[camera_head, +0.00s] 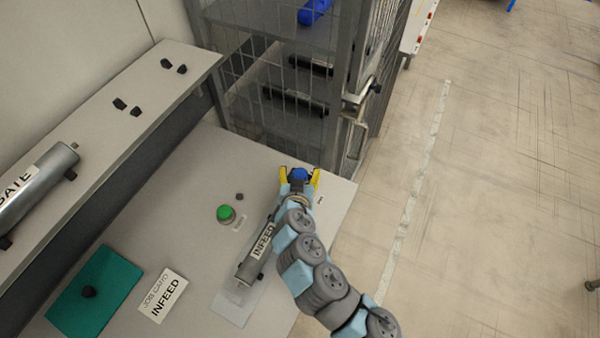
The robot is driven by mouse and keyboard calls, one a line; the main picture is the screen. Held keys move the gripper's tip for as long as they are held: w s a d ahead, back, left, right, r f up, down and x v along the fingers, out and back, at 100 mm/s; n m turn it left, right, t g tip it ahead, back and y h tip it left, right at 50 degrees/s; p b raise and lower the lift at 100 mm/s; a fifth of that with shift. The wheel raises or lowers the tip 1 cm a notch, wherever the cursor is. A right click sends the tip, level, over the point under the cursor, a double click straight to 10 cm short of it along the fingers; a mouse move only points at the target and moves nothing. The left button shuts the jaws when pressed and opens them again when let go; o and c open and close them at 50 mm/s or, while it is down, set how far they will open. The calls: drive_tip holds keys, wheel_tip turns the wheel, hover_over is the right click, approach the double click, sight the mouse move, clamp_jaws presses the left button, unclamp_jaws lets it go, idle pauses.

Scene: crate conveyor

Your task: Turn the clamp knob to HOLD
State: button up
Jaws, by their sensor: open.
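A small blue knob (299,174), which looks like the clamp knob, is near the right end of the light grey bench. My gripper (300,177) is over it from the front, with its yellow fingers apart, one on each side of the blue. I cannot tell whether the fingers touch it. The knob's pointer and its HOLD mark cannot be made out. A small label (320,200) lies just right of the gripper, too small to read.
A green button (225,213) and a grey cylinder labelled INFEED (250,268) are left of my arm. A teal pad (95,292) and an INFEED card (163,296) lie further left. A mesh cage (275,85) stands behind the bench. Open floor is right.

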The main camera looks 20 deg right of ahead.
drive_tip(key=c, duration=1.2)
